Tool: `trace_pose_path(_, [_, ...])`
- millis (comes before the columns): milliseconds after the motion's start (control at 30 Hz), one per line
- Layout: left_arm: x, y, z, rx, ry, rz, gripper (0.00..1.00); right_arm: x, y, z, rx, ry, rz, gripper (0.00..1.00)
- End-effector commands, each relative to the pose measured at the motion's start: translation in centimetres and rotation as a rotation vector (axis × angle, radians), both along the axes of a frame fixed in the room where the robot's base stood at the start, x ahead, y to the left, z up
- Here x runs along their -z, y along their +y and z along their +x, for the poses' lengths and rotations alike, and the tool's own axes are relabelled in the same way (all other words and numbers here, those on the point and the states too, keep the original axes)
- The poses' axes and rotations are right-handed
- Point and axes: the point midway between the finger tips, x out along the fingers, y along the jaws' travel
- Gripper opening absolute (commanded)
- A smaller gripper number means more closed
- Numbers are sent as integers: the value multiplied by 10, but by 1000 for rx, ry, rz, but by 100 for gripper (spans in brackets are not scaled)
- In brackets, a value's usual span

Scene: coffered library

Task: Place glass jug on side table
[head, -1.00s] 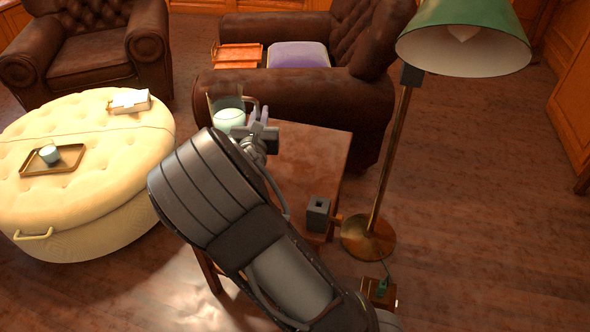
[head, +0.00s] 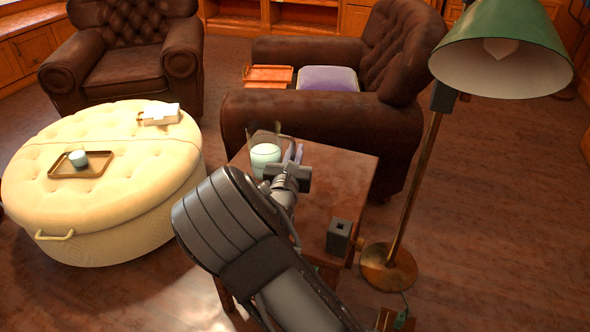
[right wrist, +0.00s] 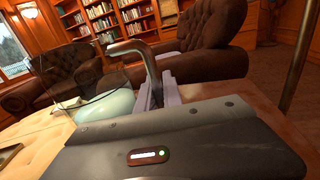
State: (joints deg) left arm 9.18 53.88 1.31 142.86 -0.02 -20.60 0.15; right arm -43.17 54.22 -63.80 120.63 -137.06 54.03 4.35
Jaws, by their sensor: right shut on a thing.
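The glass jug (head: 265,155), clear with pale mint-green contents, is at the far left corner of the wooden side table (head: 335,185). It looks upright. My right gripper (head: 293,155) is shut on the jug's handle, on the jug's right side. In the right wrist view the handle (right wrist: 146,62) runs down between the fingers, with the jug's pale body (right wrist: 105,105) to the left. My arm hides the table's near left part. I cannot tell whether the jug's base touches the tabletop. My left gripper is not in view.
A small grey box (head: 341,236) is at the table's near right edge. A green-shaded floor lamp (head: 412,200) stands right of the table. A leather armchair (head: 330,125) is close behind. A cream ottoman (head: 110,205) with a tray (head: 80,170) stands left.

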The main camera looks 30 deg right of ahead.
Motion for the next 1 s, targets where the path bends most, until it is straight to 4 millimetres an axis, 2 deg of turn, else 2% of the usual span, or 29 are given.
trace_pose_path(333, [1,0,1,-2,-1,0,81,2,0,0,0,-5,-1,0])
trace_pose_path(633, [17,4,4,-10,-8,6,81,38,-1,0,1,-4,-1,0])
trace_pose_path(1000, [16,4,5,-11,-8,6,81,40,0,0,1,-5,1,0])
